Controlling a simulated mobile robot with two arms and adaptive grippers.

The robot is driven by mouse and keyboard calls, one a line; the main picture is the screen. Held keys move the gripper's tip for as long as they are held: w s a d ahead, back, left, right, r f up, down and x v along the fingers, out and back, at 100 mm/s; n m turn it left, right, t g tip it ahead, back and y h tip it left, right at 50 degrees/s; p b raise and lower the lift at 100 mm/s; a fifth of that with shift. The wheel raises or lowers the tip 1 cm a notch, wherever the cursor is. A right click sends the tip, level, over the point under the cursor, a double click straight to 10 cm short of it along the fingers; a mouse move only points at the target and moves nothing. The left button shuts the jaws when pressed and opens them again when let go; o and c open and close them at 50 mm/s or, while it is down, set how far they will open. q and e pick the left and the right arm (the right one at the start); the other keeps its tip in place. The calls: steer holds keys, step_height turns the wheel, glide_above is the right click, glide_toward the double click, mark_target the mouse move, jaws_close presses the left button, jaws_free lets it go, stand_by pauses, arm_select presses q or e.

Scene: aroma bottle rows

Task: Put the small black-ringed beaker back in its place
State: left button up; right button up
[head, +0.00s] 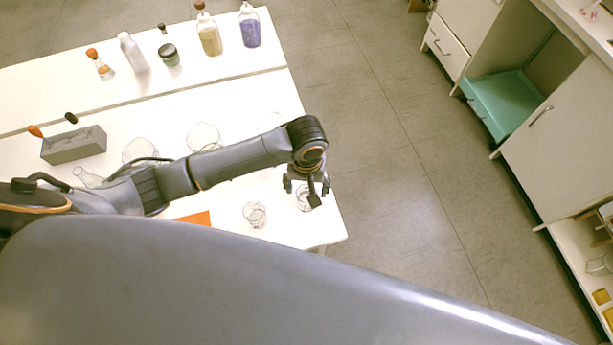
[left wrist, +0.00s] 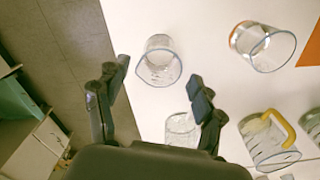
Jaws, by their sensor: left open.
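My left gripper (head: 307,188) is open above the table's right front part, over a clear glass beaker (head: 303,200) that it partly covers. In the left wrist view the open fingers (left wrist: 155,92) are empty, and a clear beaker (left wrist: 160,65) with a dark rim stands just beyond the fingertips. I cannot tell which is the small black-ringed one. My right gripper is not in view.
Larger glass vessels (head: 203,136) stand behind my left arm. A grey block (head: 73,145) is at the left, and several bottles (head: 209,38) line the back. The table's right edge is close to the gripper. In the left wrist view, a yellow-handled vessel (left wrist: 266,140) stands right.

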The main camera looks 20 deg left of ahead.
arm_select(q)
step_height(320, 180, up, 6)
steer(key=shift+r, duration=0.15)
stand_by(0.6)
